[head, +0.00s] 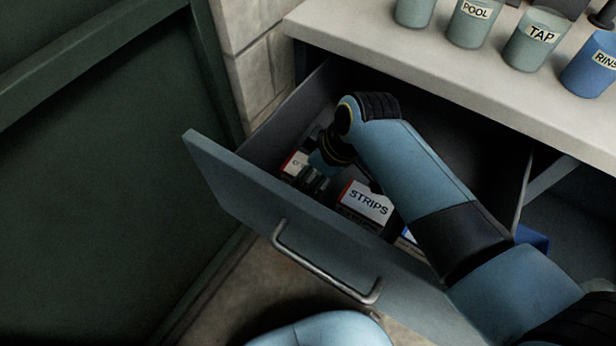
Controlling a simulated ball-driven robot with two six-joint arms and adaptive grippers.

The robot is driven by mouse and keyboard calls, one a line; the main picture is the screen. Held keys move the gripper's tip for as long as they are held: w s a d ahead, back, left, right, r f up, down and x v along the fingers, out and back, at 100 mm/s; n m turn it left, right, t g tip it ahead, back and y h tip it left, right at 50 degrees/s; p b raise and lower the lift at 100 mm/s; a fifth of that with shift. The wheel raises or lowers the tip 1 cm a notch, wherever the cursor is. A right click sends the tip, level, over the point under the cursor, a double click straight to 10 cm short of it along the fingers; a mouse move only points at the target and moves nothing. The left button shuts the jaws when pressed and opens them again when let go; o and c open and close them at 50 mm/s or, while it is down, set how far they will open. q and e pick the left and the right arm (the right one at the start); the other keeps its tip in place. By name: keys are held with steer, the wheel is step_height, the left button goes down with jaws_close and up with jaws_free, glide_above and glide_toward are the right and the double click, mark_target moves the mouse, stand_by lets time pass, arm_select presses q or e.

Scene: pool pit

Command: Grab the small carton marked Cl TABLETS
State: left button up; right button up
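A small white carton with an orange-red edge (293,164) stands in the left end of the open drawer (235,184). Its label starts with what looks like a "C"; the rest is hidden by my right gripper. My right gripper (312,184) reaches down into the drawer from the right and is right beside this carton, overlapping its right side in the head view. Its fingers are dark and small here, so I cannot tell whether they are open or touch the carton. My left gripper is not in view.
A carton marked STRIPS (366,203) stands just right of my gripper, and another carton with a blue edge (407,238) is partly behind my arm. The drawer front has a metal handle (325,275).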

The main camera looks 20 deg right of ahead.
steer(key=shift+x, duration=0.95)
steer(key=shift+c, duration=0.4)
steer(key=c, duration=1.2)
steer(key=shift+r, duration=0.15)
